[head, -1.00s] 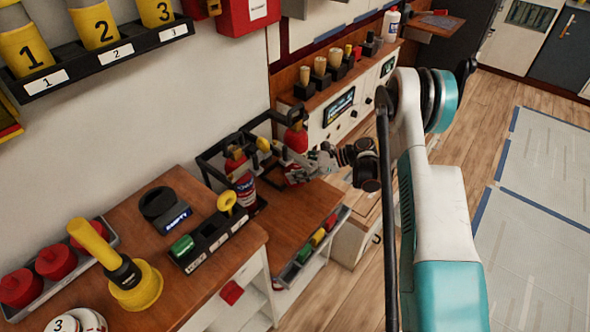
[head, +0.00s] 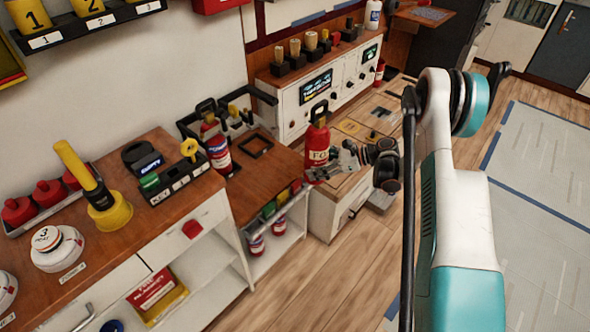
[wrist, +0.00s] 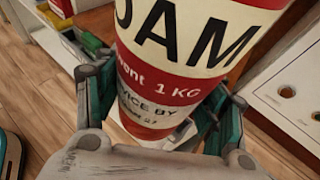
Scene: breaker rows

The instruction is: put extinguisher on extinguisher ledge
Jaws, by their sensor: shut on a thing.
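A red extinguisher (head: 317,140) with a white label stands upright in my gripper (head: 322,172). The wrist view shows its red and white label (wrist: 188,35) reading "OAM", with the fingers closed around its lower body. It is held to the right of a wooden ledge (head: 258,185), apart from it. On this ledge a second red extinguisher (head: 216,146) with a blue and white label stands within a black rack. An empty black square frame (head: 256,146) lies on the ledge to its right. The held extinguisher's bottom is partly hidden by my gripper.
A white control console (head: 300,105) stands behind the held extinguisher. The wooden floor (head: 290,280) in front is free.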

